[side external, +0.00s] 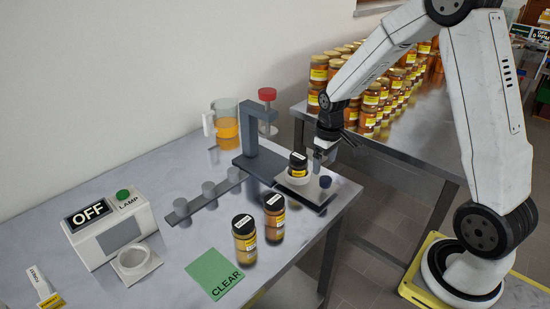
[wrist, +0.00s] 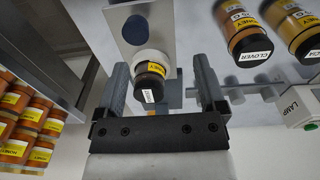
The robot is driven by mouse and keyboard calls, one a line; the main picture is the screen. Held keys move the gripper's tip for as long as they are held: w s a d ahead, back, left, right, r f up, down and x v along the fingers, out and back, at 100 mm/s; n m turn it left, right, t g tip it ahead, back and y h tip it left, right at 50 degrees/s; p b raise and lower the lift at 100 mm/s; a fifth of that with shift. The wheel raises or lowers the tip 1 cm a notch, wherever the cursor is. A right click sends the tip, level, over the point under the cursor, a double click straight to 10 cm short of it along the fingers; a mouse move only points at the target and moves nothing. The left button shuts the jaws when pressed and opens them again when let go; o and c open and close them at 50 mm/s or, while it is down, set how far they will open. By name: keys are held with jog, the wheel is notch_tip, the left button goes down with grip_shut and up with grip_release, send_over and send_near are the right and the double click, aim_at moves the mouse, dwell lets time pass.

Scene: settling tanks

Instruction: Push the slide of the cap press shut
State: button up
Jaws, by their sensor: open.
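The cap press (side external: 262,145) is a dark grey frame at the table's right end. Its slide (side external: 309,193), a pale plate with a dark blue knob (side external: 325,181), sticks out in front of the frame. A small dark-lidded jar (side external: 298,167) stands upright on the slide. In the wrist view, the slide (wrist: 164,18) and its knob (wrist: 135,30) are at the top, with the jar (wrist: 152,75) below them. My gripper (side external: 318,160) is open, just behind and right of the jar. In the wrist view, the jar shows between the open fingers (wrist: 160,72); contact cannot be told.
Two honey jars (side external: 244,238) (side external: 274,215) stand in front of the press. Many jars (side external: 370,105) fill the back table.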

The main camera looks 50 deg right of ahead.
aim_at(326, 179)
jog(key=d, duration=0.2)
jog(key=w+d+f, duration=0.1)
jog(key=shift+d, duration=0.35)
jog(key=shift+f, duration=0.15)
jog(key=shift+f, duration=3.75)
grip_shut()
